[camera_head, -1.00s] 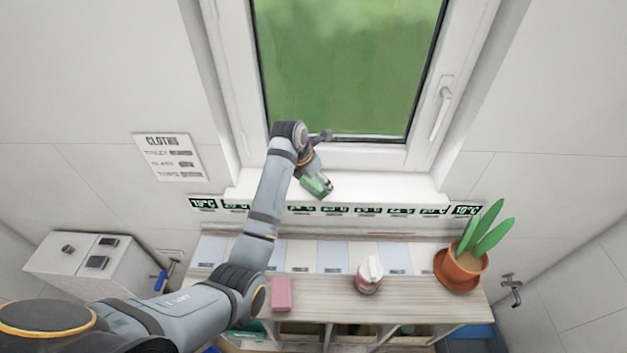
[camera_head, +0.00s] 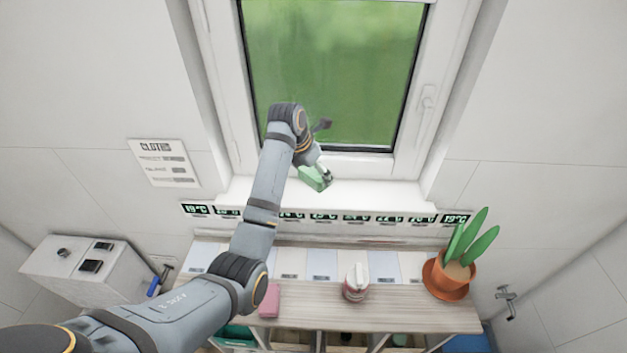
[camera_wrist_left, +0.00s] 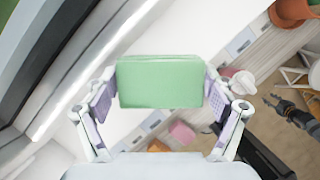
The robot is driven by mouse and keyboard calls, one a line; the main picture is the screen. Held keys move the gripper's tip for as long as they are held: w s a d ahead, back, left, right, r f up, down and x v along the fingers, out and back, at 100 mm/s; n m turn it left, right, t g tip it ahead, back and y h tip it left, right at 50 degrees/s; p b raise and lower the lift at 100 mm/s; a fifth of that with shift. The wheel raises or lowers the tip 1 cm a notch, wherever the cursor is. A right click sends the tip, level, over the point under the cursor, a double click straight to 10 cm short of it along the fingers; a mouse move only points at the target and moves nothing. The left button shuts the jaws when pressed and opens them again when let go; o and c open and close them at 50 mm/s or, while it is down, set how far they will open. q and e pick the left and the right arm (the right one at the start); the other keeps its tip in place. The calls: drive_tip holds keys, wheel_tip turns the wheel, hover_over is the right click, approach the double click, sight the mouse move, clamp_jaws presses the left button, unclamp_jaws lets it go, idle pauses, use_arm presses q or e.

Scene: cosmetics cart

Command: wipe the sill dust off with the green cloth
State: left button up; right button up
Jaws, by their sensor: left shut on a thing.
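The green cloth (camera_head: 312,177) is a folded block in the jaws of my left gripper (camera_head: 322,176), over the left-middle part of the white window sill (camera_head: 385,195). In the left wrist view the cloth (camera_wrist_left: 160,82) spans between the two fingers, and the gripper (camera_wrist_left: 160,95) is shut on it. I cannot tell whether the cloth touches the sill. I cannot make out dust on the sill; the arm and cloth hide part of it. A dark, blurred, gripper-like part at the right edge of the left wrist view may be my right gripper (camera_wrist_left: 285,107); its jaws are unclear.
Below the sill runs a row of small displays (camera_head: 322,217). The shelf (camera_head: 405,308) holds a pink sponge (camera_head: 270,301), a white-and-red bottle (camera_head: 356,283) and a potted plant (camera_head: 453,271). The window (camera_head: 340,75) rises behind the sill. The sill's right part is clear.

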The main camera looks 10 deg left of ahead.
use_arm(q)
drive_tip(key=shift+w+d+r, duration=0.1)
drive_tip(key=shift+d+r, duration=0.05)
drive_tip(key=shift+r, duration=0.85)
